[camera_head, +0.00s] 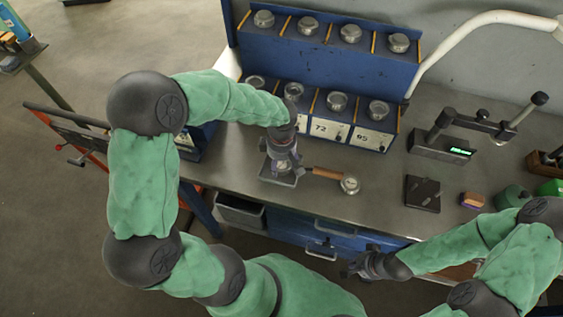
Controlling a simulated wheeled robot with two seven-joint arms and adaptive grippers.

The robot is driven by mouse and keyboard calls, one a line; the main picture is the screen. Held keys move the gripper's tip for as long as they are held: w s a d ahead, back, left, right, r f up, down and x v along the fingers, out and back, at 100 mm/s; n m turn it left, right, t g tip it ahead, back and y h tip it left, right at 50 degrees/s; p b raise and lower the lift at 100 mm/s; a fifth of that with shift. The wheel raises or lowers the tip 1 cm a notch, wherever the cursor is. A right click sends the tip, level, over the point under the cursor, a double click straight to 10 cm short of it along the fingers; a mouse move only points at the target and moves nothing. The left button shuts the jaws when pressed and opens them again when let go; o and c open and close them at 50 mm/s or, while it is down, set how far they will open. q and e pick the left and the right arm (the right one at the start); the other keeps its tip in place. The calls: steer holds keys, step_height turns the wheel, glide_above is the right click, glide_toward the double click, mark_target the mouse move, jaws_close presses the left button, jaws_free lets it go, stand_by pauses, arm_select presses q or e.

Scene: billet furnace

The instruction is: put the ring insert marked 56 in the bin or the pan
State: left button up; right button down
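My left gripper (282,162) points down over a small grey pan or plate (291,181) on the bench. A pale metallic piece shows between or just below its fingers, but I cannot tell whether they grip it. My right gripper (354,266) is in front of the bench edge, near the drawers, apart from the inserts; its finger opening is unclear. Round metal inserts sit in a blue rack, on its upper shelf (350,34) and lower shelf (337,101). Lower labels read 72 and apparently 95; no 56 is legible. A grey open bin (240,212) is below the bench edge.
A bore gauge with a wooden handle and dial (350,184) lies right of the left gripper. A dark block (422,194), a stand with a green display (459,152) and a brown block (472,200) stand further right. Bare bench lies between gauge and rack.

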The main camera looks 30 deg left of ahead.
mark_target(282, 163)
arm_select(q)
steer(key=shift+o, duration=1.3)
steer(key=shift+r, duration=0.2)
step_height(282, 163, up, 12)
steer(key=p, duration=0.3)
